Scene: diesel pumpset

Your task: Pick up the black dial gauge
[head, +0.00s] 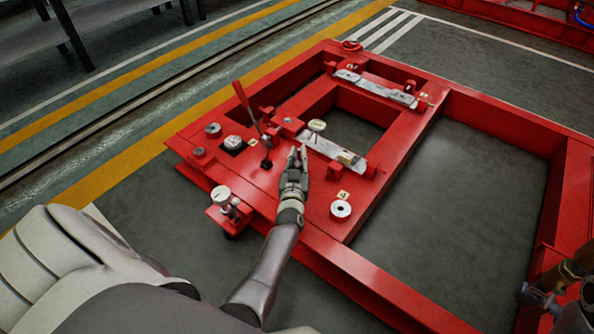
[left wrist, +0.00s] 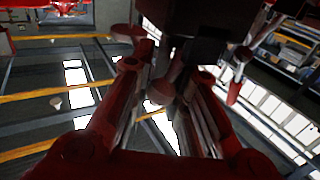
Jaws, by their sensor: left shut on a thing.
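My left gripper (head: 298,152) is over the red frame's plate, beside a long metal bar. It is shut on a dark thing (left wrist: 195,48), which shows as a blocky shape between the fingers in the left wrist view. This fits the black dial gauge, but its face is hidden and I cannot read its outline. In the head view the fingers cover most of what they hold.
On the red frame (head: 385,268) are a pale round dial at a dark square (head: 234,143), an upright red lever (head: 241,95), a dial on a bracket (head: 221,195) and a white ring (head: 341,210). The frame's large openings show bare floor.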

